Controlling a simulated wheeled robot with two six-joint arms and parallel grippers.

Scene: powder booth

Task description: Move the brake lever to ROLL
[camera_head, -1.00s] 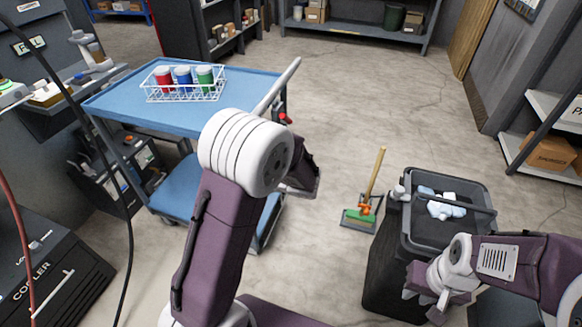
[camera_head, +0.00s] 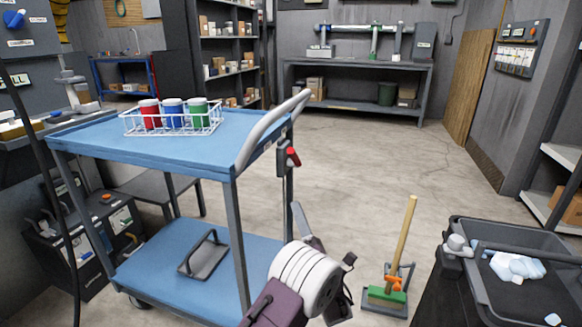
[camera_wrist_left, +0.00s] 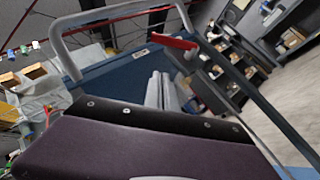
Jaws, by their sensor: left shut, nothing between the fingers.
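The brake lever (camera_head: 292,156) has a red handle on a dark bracket at the right corner of the blue cart (camera_head: 90,137), below the pale push handle. In the left wrist view the red lever (camera_wrist_left: 176,41) sticks out sideways beyond the fingers; any ROLL marking is not readable. My left gripper (camera_head: 296,207) is below the lever in the head view, partly hidden by my wrist. Its pale fingers (camera_wrist_left: 159,80) are shut and empty, apart from the lever in the wrist view. My right gripper is out of view.
A white wire basket (camera_head: 175,122) with red, blue and green jars stands on the cart's top. A broom (camera_head: 403,240) stands on the floor right of the cart. A dark bin (camera_head: 500,300) stands at lower right. The floor behind is clear.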

